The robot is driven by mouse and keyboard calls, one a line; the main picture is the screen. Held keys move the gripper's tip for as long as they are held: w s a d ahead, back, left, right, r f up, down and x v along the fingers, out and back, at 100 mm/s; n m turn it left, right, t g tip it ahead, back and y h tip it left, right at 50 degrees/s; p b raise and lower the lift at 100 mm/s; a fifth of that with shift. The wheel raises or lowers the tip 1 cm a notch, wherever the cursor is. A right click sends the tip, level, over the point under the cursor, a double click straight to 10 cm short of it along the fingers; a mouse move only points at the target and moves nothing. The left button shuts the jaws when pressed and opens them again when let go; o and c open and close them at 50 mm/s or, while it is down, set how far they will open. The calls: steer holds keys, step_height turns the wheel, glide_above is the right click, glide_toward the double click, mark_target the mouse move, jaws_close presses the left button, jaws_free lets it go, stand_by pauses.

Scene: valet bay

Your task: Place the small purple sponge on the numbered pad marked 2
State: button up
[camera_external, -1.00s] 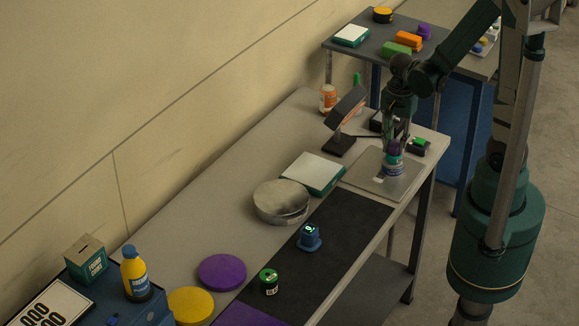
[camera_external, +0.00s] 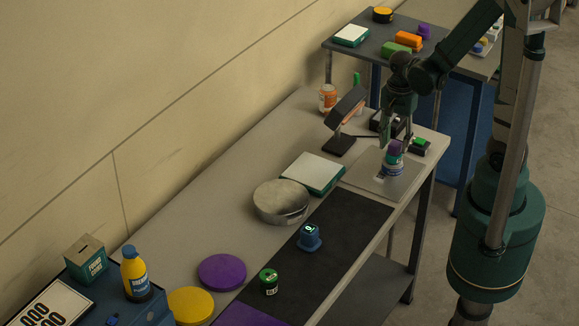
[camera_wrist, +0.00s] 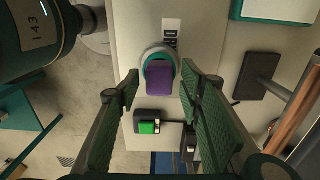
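A small purple block (camera_external: 394,148), likely the sponge, rests on top of a short white, teal and blue round container (camera_external: 393,166) on a light grey plate (camera_external: 365,178) at the bench's right end. In the wrist view the purple block (camera_wrist: 160,80) lies between the fingers, with gaps on both sides. My gripper (camera_external: 397,147) is open above and around it; its fingers also show in the wrist view (camera_wrist: 159,84). Another small purple block (camera_external: 424,32) lies on the far table. I cannot make out a pad marked 2.
A tilted screen on a stand (camera_external: 345,118), a black box with a green button (camera_external: 419,145) and a white-topped teal box (camera_external: 314,172) stand near my gripper. A metal dish (camera_external: 281,201), purple disc (camera_external: 222,271) and yellow disc (camera_external: 190,304) lie further left.

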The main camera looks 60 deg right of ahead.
mark_target(395, 143)
step_height(395, 143, up, 11)
steer(key=p, duration=0.1)
stand_by(0.9)
steer(key=shift+r, duration=0.1)
stand_by(0.6)
steer(key=a+r+n+t, duration=0.7)
steer(key=r+n, duration=0.6)
steer(key=n, duration=0.5)
steer(key=shift+a, duration=0.55)
steer(key=shift+w, duration=0.1)
